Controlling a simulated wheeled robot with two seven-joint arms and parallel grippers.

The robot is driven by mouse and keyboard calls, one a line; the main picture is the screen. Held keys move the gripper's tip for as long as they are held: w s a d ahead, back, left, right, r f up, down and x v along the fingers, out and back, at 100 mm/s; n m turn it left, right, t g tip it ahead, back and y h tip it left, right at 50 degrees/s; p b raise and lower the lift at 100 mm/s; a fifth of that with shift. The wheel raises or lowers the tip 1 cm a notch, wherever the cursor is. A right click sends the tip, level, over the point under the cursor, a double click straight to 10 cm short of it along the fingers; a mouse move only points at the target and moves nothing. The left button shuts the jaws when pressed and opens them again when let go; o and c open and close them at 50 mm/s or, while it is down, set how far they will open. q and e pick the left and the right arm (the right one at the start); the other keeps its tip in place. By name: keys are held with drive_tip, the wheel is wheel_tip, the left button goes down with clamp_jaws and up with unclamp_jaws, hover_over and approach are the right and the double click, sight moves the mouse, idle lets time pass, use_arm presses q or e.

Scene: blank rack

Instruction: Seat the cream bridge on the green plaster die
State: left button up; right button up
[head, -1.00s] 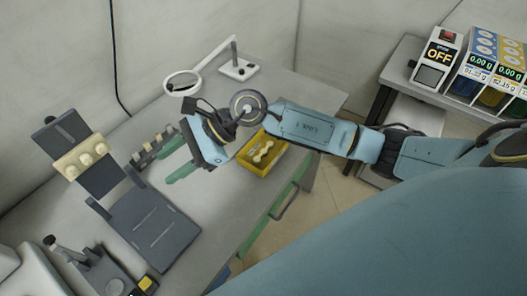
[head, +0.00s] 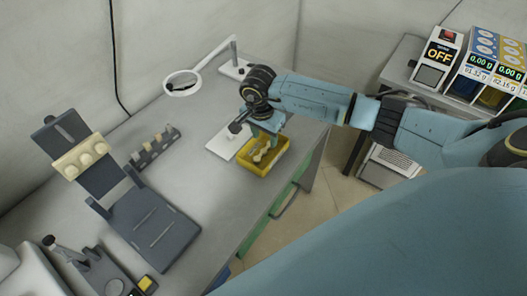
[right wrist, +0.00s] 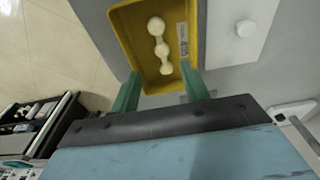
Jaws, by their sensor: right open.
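The cream bridge (head: 262,153), a row of rounded lumps, lies in a yellow tray (head: 246,166). The right wrist view shows the bridge (right wrist: 160,47) lying lengthwise inside the tray (right wrist: 128,40). My right gripper (head: 268,128) is over the tray's far side. Its two green fingers (right wrist: 162,88) are apart and empty, at the tray's near edge in the wrist view, with the bridge beyond their tips. I cannot pick out a green plaster die; the small pegs on the dark rack (head: 155,147) look tan or grey. My left gripper is not in view.
A dark stand (head: 150,225) carries a cream block with three knobs (head: 80,158). A white plate (head: 228,140) lies beside the tray. A ring magnifier (head: 183,83) stands at the back. The bench between rack and tray is mostly clear.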

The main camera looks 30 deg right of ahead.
sight(263, 150)
drive_tip(key=shift+w+f, duration=0.15)
drive_tip(key=shift+f, duration=1.35)
drive_tip(key=shift+w+f, duration=0.1)
drive_tip(key=shift+f, duration=1.4)
drive_tip(key=shift+a, duration=0.1)
clamp_jaws()
